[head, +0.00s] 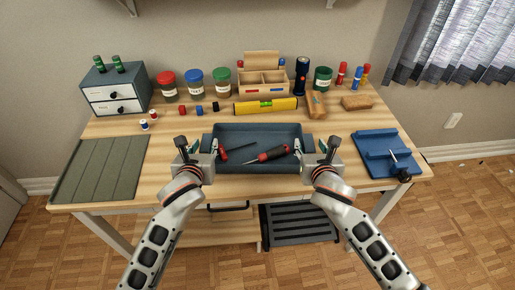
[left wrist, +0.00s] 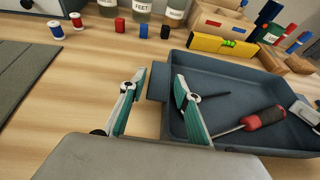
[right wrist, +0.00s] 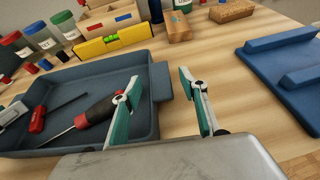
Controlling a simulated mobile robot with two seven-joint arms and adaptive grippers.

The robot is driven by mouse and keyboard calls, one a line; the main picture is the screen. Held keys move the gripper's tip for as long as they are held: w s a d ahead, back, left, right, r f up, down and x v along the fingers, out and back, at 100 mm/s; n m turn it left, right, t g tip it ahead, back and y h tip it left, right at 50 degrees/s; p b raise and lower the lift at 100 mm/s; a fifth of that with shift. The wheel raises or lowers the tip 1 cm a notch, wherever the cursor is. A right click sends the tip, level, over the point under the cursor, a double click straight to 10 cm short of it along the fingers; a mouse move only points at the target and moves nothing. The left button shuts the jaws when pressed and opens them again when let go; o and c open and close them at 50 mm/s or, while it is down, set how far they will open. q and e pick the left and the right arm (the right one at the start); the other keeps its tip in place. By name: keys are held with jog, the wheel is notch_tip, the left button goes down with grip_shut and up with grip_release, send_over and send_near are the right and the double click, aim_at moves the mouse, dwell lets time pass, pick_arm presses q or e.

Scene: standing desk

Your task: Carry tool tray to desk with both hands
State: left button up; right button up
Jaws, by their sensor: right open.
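The dark blue-grey tool tray (head: 262,133) rests on the front middle of the wooden desk (head: 165,185). A red-and-black screwdriver (head: 272,153) and a smaller red-and-black tool (head: 223,153) lie in it. My left gripper (head: 198,148) is open at the tray's left end. In the left wrist view, one finger is outside the tray (left wrist: 215,75) and one over its inside, with the left side tab between and beyond them. My right gripper (head: 315,149) is open at the right end, likewise straddling the wall of the tray (right wrist: 95,72), with a visible gap.
A yellow level (head: 250,107) lies just behind the tray, before a wooden organizer (head: 263,85) and several jars. A ribbed grey mat (head: 100,165) lies left. A blue clamp-like fixture (head: 375,150) stands right. Bare wood separates these from the tray.

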pick_arm(q)
jog(key=shift+x, duration=1.25)
pick_arm(e)
jog(key=shift+x, duration=1.25)
pick_arm(q)
jog(key=shift+c, duration=0.4)
pick_arm(e)
jog(key=shift+c, duration=0.4)
pick_arm(q)
jog(key=c, duration=0.6)
pick_arm(e)
jog(key=c, duration=0.6)
pick_arm(q)
grip_shut()
pick_arm(e)
grip_shut()
